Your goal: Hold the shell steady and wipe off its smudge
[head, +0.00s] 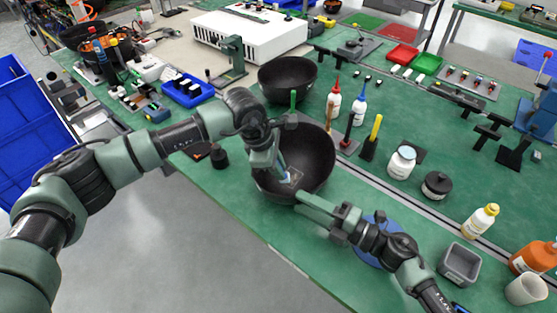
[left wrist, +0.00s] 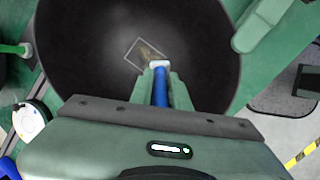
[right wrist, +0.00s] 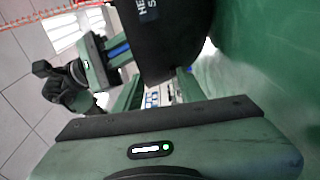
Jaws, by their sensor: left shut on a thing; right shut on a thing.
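The shell is a dark bowl (head: 312,155) on the green bench. A brownish smudge (left wrist: 150,52) lies inside it within a pale rectangular outline. My left gripper (head: 274,160) reaches into the bowl, shut on a blue-handled wiping tool (left wrist: 160,88). The tool's white tip is at the smudge's edge; whether it touches is hard to tell. My right gripper (head: 302,198) is shut on the bowl's near rim. In the right wrist view the shell's dark outer wall (right wrist: 170,50), with part of a white label, stands between the right fingers.
A second dark bowl (head: 287,78) stands behind. Red-capped (head: 334,102) and blue-capped (head: 359,106) bottles and upright tools (head: 371,140) stand close to the right. A blue round mat (head: 372,250) lies under my right arm. The bench's front edge runs close by the shell.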

